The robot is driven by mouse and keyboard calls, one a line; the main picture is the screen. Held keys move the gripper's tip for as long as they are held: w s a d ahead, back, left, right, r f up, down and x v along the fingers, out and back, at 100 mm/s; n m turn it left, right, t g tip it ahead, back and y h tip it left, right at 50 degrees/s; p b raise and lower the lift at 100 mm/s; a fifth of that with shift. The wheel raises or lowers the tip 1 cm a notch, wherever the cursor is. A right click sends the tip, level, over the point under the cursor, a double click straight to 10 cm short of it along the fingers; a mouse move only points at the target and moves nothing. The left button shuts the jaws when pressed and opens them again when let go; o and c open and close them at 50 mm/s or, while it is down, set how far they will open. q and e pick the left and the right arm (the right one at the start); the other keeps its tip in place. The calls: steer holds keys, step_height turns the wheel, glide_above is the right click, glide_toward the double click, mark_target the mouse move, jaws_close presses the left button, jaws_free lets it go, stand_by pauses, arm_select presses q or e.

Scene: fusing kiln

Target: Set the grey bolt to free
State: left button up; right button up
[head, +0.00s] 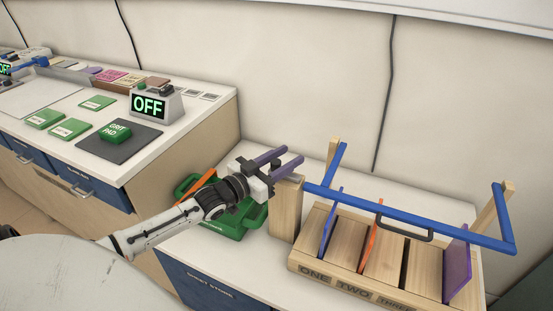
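My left gripper (281,159) reaches in from the left, above the counter beside a wooden rack (309,260). Its two purple fingers are apart, with nothing seen between them, and point to the upper right. They are just above and behind a tall wooden block (286,212) at the rack's left end. A blue bar frame (447,232) with a dark grey handle (405,229) spans the rack. My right gripper is not in view.
The rack holds blue (329,232), orange (370,247) and purple (457,268) sheets in slots marked ONE, TWO, THREE. A green tray (226,227) lies under my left arm. A display (150,106) reading OFF stands on the left bench. The counter behind the rack looks clear.

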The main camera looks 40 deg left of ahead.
mark_target(272, 166)
arm_select(q)
steer(key=s, duration=0.3)
steer(key=s+a, duration=0.1)
steer(key=s, duration=0.6)
steer(key=shift+a, duration=0.3)
steer(key=s+d+f+g, duration=0.9)
steer(key=s+d+f, duration=1)
steer(key=d+f, duration=0.4)
steer(key=shift+s+f, duration=0.4)
steer(key=shift+f, duration=0.05)
stand_by(0.4)
